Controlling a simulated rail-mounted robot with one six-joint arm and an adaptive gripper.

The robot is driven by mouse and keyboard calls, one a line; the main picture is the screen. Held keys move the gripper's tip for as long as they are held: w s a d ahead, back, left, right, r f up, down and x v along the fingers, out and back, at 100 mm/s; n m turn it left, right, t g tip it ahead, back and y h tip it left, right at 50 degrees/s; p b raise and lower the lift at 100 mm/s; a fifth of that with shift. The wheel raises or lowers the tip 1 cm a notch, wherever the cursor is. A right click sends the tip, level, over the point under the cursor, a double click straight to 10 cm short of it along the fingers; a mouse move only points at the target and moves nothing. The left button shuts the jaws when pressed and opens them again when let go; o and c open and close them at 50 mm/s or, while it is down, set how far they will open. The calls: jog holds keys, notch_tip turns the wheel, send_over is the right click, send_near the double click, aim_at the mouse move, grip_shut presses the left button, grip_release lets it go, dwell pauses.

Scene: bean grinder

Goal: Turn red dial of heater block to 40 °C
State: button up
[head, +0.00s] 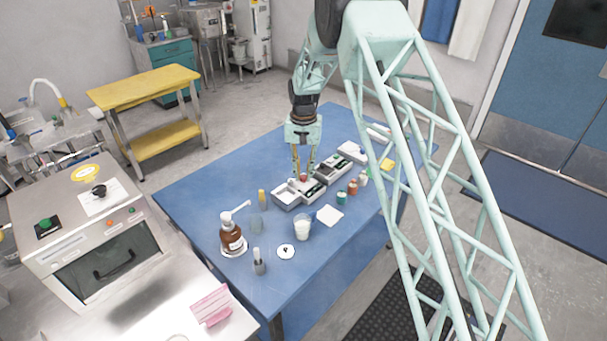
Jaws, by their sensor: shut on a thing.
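The heater block (284,199) is a pale grey box among several similar devices in a row on the blue table (200,210). The red dial (303,177) shows as a small red spot on top of the devices, right between my fingertips. My gripper (303,174) points straight down from above and is shut on the red dial. The dial's scale and its setting are too small to read. The fingers partly hide the dial.
A brown bottle (231,236), a white beaker (302,229) and a small yellow-topped bottle (262,197) stand in front of the devices. Several small coloured vials (353,187) stand to the right. An oven (95,235) is at the left.

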aim_at(304, 176)
jog(key=o, duration=0.6)
jog(key=shift+c, duration=0.2)
jog(key=shift+r, duration=0.1)
notch_tip(304, 176, up, 12)
dwell(0.5)
dwell(0.4)
